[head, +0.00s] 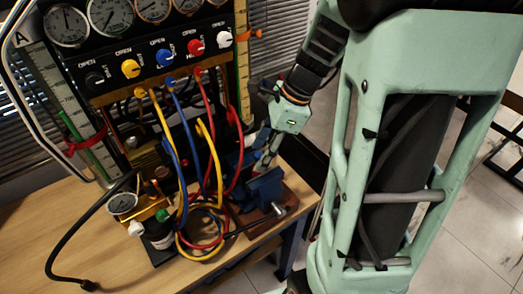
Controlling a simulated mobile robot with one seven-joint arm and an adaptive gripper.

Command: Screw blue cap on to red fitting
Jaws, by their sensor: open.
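My gripper (263,160) reaches down from the upper right at the right end of the rig. Its fingers are open, just above a blue vise (265,187) on a reddish-brown base. The fingertips are small and dark here, and I see nothing clearly held between them. I cannot make out the blue cap for certain; small blue parts show near the fingers and may be part of the gripper or the vise. I cannot pick out the red fitting among the hoses and the vise.
A gauge panel (150,62) with coloured knobs stands at the back. Yellow, blue and red hoses (182,150) hang from it left of my gripper. A small gauge (122,204) on brass stands front left. The wooden table (45,225) is mostly bare at left; a black hose crosses it.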

